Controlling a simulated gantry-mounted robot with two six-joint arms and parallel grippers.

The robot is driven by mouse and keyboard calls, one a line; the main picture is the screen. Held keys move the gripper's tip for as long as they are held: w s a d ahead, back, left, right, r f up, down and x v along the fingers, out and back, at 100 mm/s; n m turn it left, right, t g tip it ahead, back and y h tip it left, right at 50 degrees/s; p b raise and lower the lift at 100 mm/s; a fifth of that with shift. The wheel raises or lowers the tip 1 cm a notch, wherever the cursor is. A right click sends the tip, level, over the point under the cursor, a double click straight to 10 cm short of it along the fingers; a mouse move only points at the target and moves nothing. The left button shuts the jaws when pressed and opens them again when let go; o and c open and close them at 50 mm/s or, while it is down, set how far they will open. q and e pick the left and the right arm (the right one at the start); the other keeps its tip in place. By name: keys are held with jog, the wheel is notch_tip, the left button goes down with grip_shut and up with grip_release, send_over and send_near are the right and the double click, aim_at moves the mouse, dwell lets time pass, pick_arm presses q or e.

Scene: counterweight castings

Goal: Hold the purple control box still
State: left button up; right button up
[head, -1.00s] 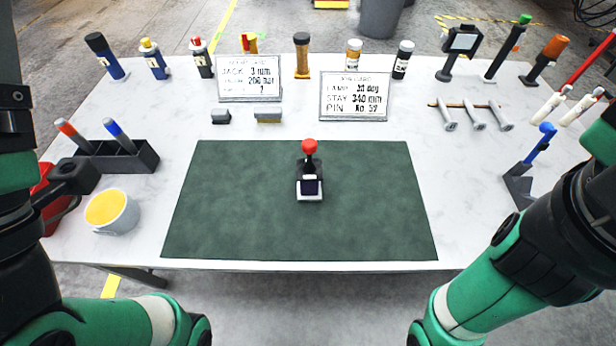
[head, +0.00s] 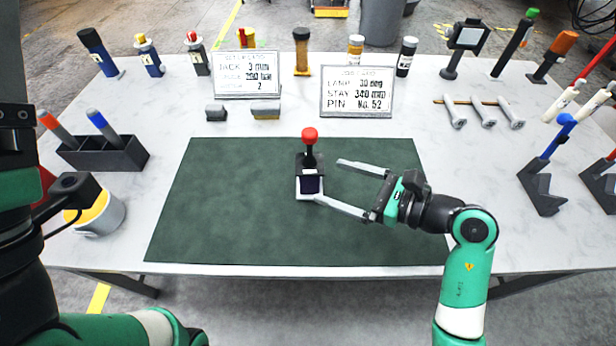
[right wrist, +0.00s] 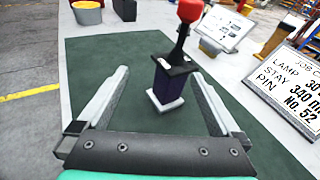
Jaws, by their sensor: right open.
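The purple control box (head: 310,185) stands upright on the dark green mat (head: 220,225), on a pale base, with a black top and a red-knobbed lever (head: 310,137).
Two cards (head: 247,75) (head: 356,93) stand behind the mat. A black holder (head: 105,155) with two pens and a yellow-filled cup (head: 98,214) are at the left. Three pegs lie at the right, near stands holding tools (head: 543,188). The mat is otherwise clear.

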jog(key=m+b, duration=0.1)
jog(key=b, duration=0.1)
send_near(313, 184)
jog(key=shift+w+a+f+h, duration=0.1)
jog(key=shift+w+f+h, duration=0.15)
jog(key=shift+f, duration=0.3)
jog(key=shift+w+a+f+h, duration=0.15)
jog(key=shift+w+f, duration=0.2)
jog(key=shift+f, duration=0.25)
jog(key=shift+d, duration=0.15)
jog(key=shift+w+a+f+b, duration=0.2)
jog(key=shift+w+a+b, duration=0.15)
jog(key=shift+a+b, duration=0.2)
jog(key=b+x, duration=0.3)
jog(key=x, duration=0.1)
jog(key=shift+f+b, duration=0.15)
jog(key=shift+b, duration=0.25)
jog(key=x, duration=0.3)
jog(key=shift+w+a+r+b, duration=0.2)
jog(key=shift+w+r+b, duration=0.05)
jog(key=shift+b, duration=0.1)
jog(key=shift+w+a+f, duration=0.1)
jog(key=shift+w+a, duration=0.25)
jog(key=shift+a, duration=0.1)
grip_shut()
